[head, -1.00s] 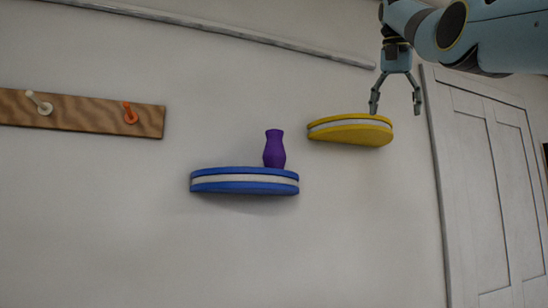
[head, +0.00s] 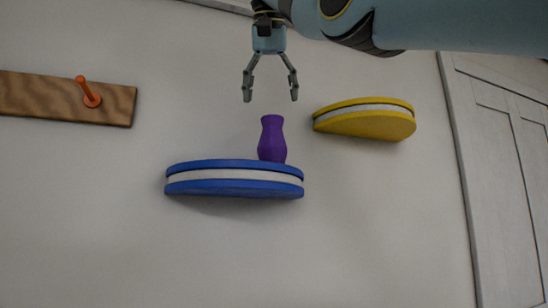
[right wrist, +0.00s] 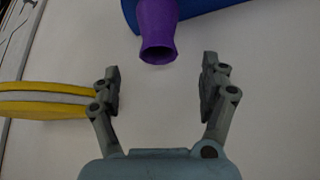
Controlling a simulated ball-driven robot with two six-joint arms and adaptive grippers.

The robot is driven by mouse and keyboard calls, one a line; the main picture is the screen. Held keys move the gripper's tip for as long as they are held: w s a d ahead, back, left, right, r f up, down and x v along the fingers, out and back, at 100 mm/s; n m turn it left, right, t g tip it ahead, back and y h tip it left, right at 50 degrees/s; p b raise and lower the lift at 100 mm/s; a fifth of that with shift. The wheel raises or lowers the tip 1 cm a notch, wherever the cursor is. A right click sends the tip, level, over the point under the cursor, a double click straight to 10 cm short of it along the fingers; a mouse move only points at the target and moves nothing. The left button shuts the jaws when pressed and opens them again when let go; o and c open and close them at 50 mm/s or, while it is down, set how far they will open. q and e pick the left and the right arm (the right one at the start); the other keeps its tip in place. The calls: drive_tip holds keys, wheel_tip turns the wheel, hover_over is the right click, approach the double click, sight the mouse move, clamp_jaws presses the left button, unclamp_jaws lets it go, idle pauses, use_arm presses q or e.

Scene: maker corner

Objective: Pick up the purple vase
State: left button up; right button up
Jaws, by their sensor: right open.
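The purple vase (head: 272,140) stands upright on a blue wall shelf (head: 236,188) with a white band, toward the shelf's right end. My right gripper (head: 270,92) is open and empty, with its fingers pointing down, just above the vase in the head view. In the right wrist view the vase (right wrist: 158,30) shows its open mouth, ahead of and between the two fingers of the right gripper (right wrist: 160,88) and not touching them. The blue shelf (right wrist: 205,8) shows behind the vase. My left gripper is not in view.
A yellow wall shelf (head: 366,124) hangs to the right of the blue one and is empty on top; it also shows in the right wrist view (right wrist: 45,107). A wooden rail (head: 55,101) with an orange peg (head: 88,92) is at the left. A white door (head: 500,150) is at the right.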

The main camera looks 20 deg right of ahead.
sight(272, 126)
drive_tip(key=shift+a+x, duration=0.2)
drive_tip(key=shift+x, duration=0.95)
drive_tip(key=x, duration=0.3)
drive_tip(key=shift+w+d+f+p, duration=0.1)
drive_tip(key=shift+w+d+p, duration=0.1)
drive_tip(key=shift+p, duration=0.1)
drive_tip(key=shift+p+x, duration=0.65)
drive_tip(key=shift+x, duration=0.3)
drive_tip(key=w+f+p, duration=0.1)
drive_tip(key=p, duration=0.4)
drive_tip(key=shift+w+d+f+p, duration=0.1)
drive_tip(key=shift+d+f+p, duration=0.1)
drive_tip(key=shift+d+p, duration=0.15)
drive_tip(key=shift+f+p, duration=0.15)
drive_tip(key=shift+p, duration=0.15)
drive_tip(key=shift+d+f, duration=0.1)
drive_tip(key=shift+f, duration=0.2)
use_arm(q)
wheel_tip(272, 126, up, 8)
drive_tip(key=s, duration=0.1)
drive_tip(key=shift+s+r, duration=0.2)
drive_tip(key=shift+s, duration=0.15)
use_arm(e)
drive_tip(key=shift+f, duration=0.1)
drive_tip(key=shift+c, duration=0.4)
